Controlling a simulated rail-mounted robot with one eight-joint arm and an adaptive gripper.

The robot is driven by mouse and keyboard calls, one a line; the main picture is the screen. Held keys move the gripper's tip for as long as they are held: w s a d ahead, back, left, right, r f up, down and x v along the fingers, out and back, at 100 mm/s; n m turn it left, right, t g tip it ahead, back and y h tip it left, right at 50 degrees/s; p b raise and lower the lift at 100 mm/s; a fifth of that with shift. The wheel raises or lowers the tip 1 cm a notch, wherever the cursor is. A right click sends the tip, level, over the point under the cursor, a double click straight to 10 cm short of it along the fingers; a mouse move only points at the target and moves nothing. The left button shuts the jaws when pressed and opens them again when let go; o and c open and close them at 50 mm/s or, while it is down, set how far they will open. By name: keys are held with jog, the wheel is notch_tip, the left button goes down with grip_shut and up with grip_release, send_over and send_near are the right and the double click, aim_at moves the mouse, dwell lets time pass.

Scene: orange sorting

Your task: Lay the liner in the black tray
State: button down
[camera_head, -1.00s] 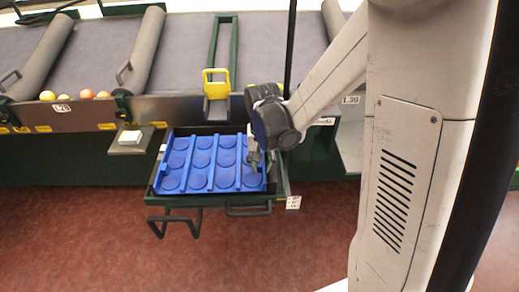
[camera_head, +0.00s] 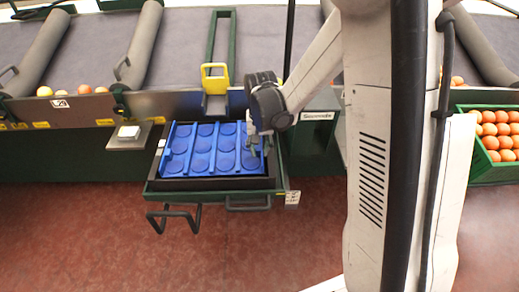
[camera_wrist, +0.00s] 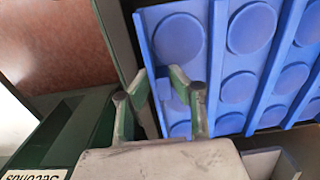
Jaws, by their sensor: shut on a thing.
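The blue liner (camera_head: 203,163), a flat sheet with rows of round cups between raised ribs, lies over the black tray (camera_head: 212,184). The tray's dark front rim shows in front of the liner. Whether the liner sits fully down inside is hard to tell. My gripper (camera_head: 256,148) is at the liner's right edge, shut on it. In the wrist view the fingers (camera_wrist: 160,84) meet the edge of the liner (camera_wrist: 237,88); the exact contact is partly hidden.
The tray rests on a green stand (camera_head: 215,197) with dark handles in front. A yellow-ended chute (camera_head: 214,78) stands behind. A small pad (camera_head: 128,133) is at left. A green crate of oranges (camera_head: 498,140) is at right, beyond my arm.

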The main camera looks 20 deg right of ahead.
jog(key=shift+f+b, duration=0.35)
jog(key=shift+f, duration=0.25)
jog(key=c, duration=1.6)
grip_release()
jog(key=shift+r, duration=0.1)
